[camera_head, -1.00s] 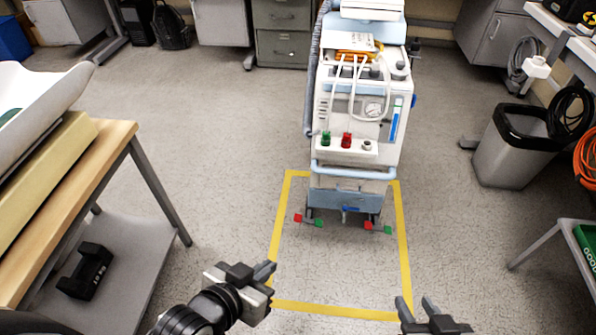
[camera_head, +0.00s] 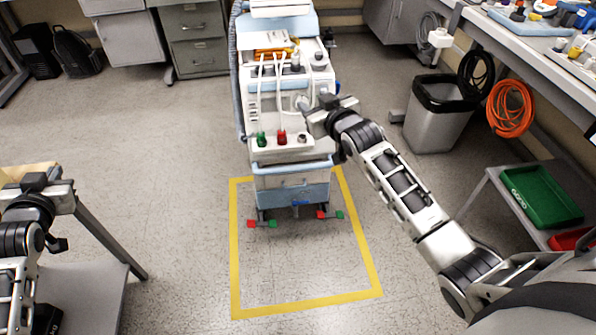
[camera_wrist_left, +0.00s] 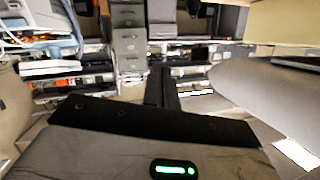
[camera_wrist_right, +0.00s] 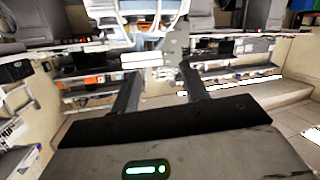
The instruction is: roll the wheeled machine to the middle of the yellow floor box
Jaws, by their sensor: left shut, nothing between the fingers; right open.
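The wheeled machine (camera_head: 288,186) is a tall white and light-blue cabinet with hoses, a gauge and a front handle bar (camera_head: 290,170). It stands upright across the back edge of the yellow floor box (camera_head: 235,265). Its front feet, with red and green pedals, are inside the box; its rear base is hidden. My right gripper (camera_head: 316,103) is open in front of the machine's right side, above the bar; I cannot tell whether it touches. Its spread fingers show in the right wrist view (camera_wrist_right: 160,85). My left gripper (camera_head: 66,188) is shut and empty at far left, away from the machine.
A wooden-topped table (camera_head: 35,172) with a grey lower shelf stands at the left. A grey bin (camera_head: 432,128) and a cart with a green tray (camera_head: 540,195) are at the right. Cabinets (camera_head: 192,40) line the back. The front of the box is clear floor.

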